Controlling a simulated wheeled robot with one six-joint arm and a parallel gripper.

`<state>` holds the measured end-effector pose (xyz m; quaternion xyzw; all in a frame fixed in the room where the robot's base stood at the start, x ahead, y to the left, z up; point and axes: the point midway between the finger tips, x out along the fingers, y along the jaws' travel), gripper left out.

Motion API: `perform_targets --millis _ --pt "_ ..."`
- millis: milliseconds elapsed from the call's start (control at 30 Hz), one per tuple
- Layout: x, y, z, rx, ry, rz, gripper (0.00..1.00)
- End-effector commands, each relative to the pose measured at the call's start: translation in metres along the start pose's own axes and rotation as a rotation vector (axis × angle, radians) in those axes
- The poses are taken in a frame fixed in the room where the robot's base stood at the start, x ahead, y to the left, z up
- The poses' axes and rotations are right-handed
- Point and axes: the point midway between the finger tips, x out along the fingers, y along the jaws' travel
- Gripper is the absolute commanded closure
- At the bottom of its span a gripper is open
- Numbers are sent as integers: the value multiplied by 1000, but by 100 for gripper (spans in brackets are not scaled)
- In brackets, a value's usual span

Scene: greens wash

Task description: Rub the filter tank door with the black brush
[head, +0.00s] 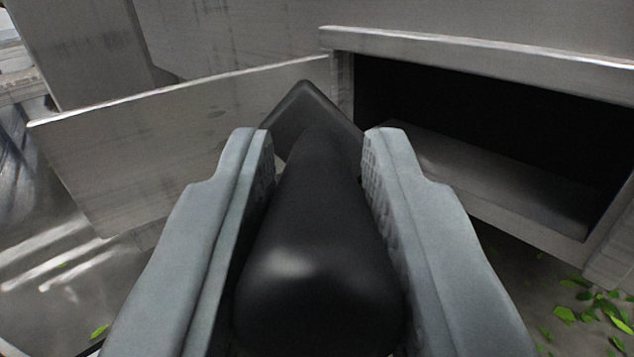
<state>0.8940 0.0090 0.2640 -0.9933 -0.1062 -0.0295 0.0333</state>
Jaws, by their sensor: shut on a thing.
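My gripper (318,150) is shut on the black brush (318,235), with one grey finger on each side of its thick dark handle. The brush points away from me, and its dark angular far end lies in front of the door's right part. The filter tank door (165,140) is a grey metal panel, swung open to the left of a dark box opening. The brush hides part of the door near its hinge side. I cannot tell whether the brush touches the door.
The open metal box (480,52) stands at the right, with a dark interior and a bare floor inside. Green leaf scraps (597,308) lie on the ground at the lower right. A grey metal wall (400,20) rises behind. Pale streaks mark the floor at the lower left.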

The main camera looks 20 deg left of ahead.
Motion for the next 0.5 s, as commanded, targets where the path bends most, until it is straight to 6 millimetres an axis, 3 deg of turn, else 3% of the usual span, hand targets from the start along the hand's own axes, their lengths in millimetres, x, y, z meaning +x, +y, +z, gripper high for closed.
perform_targets --millis 500 --pt "-4 -4 0 0 -1 -1 97"
